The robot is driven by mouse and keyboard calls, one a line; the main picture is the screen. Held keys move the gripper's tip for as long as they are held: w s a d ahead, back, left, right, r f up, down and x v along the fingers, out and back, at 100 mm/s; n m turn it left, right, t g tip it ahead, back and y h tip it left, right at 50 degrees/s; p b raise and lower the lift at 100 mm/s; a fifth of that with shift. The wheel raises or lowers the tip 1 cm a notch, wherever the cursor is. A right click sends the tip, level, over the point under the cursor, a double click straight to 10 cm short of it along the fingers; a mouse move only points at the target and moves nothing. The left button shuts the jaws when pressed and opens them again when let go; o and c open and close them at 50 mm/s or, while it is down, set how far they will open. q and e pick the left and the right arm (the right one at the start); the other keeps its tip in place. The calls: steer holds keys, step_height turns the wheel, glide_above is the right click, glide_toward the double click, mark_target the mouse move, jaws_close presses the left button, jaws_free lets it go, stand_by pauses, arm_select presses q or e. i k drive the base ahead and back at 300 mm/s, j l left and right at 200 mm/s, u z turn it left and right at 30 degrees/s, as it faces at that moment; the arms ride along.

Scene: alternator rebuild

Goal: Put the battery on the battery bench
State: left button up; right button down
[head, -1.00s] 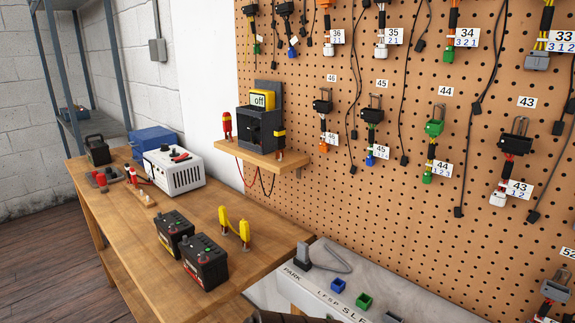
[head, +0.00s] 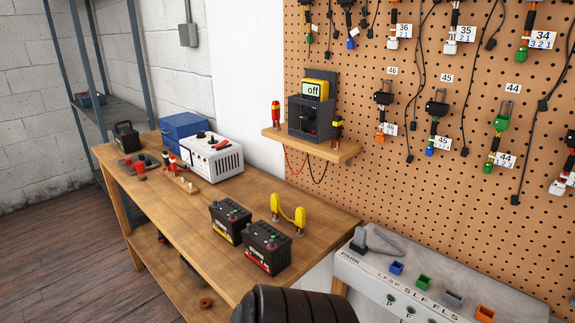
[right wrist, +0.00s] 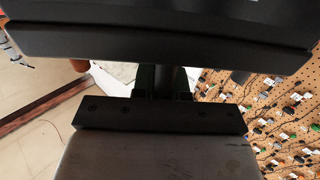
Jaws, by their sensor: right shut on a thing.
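In the right wrist view my right gripper (right wrist: 163,84) is shut on a wide black thing (right wrist: 160,35) that fills the top of the picture. It looks like the battery, but only its plain dark side shows and its labels and terminals are hidden. In the head view the wooden battery bench (head: 185,215) stands at the left. My left gripper is in neither view.
Two black batteries, one with a yellow label (head: 230,222) and one with a red label (head: 267,247), stand on the bench beside a yellow-handled tool (head: 289,213). A white charger (head: 212,157) and blue box (head: 185,137) stand farther back. Bare wood lies in front.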

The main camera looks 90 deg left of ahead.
mark_target(201, 208)
steer(key=k+u, duration=0.25)
steer(key=k, duration=0.15)
steer(key=k+j+u, duration=0.2)
steer(key=k, duration=0.15)
steer(key=u, duration=2.55)
